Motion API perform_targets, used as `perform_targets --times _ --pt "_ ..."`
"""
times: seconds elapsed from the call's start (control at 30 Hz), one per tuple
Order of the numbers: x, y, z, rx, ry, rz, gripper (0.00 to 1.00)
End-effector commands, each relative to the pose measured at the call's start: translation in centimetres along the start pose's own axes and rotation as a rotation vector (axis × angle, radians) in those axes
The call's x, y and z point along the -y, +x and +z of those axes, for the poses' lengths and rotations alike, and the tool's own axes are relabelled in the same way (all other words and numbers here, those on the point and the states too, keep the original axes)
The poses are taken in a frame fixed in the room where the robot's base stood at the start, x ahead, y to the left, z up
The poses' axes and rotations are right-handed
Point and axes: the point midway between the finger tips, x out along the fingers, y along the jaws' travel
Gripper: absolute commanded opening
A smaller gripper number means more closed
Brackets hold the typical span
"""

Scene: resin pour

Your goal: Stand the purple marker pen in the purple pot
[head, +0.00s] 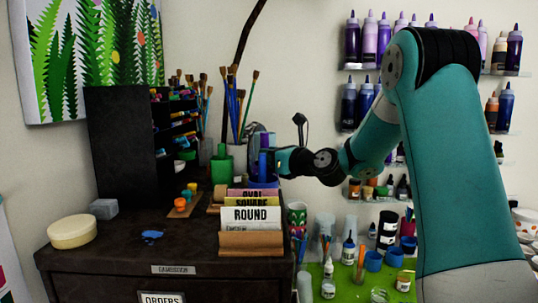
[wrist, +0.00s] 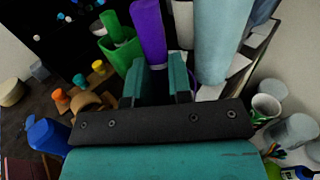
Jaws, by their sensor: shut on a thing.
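My gripper (wrist: 160,85) is shut on the purple marker pen (wrist: 150,35), which stands roughly upright between the fingers in the wrist view. In the head view the purple pen (head: 263,160) shows at the tip of my gripper (head: 281,161), on the cabinet's right side. In the wrist view my fingers hide most of that area.
A green pot (head: 222,168) with a green marker stands just left. Upright cards (head: 250,217) stand in front. A brush holder and black rack (head: 118,140) are behind and left. A pale blue cylinder (wrist: 221,40) is close to my gripper.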

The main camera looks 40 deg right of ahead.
Motion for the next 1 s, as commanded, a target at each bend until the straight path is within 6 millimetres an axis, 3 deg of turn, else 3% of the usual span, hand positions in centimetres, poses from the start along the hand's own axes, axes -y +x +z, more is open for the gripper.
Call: perform_targets --times 0.1,0.13,0.27,0.67,0.77,1.0 --pt "0.0 0.0 0.0 0.000 0.000 0.000 0.00" --pt "0.0 0.0 0.0 0.000 0.000 0.000 0.22" --pt "0.0 0.0 0.0 0.000 0.000 0.000 0.49" --pt "0.1 -1.0 -0.1 0.000 0.000 -0.003 0.49" --pt "0.2 -2.7 -0.3 0.001 0.000 -0.005 0.49" --pt "0.2 -8.9 -0.4 0.002 -0.001 -0.009 0.49"
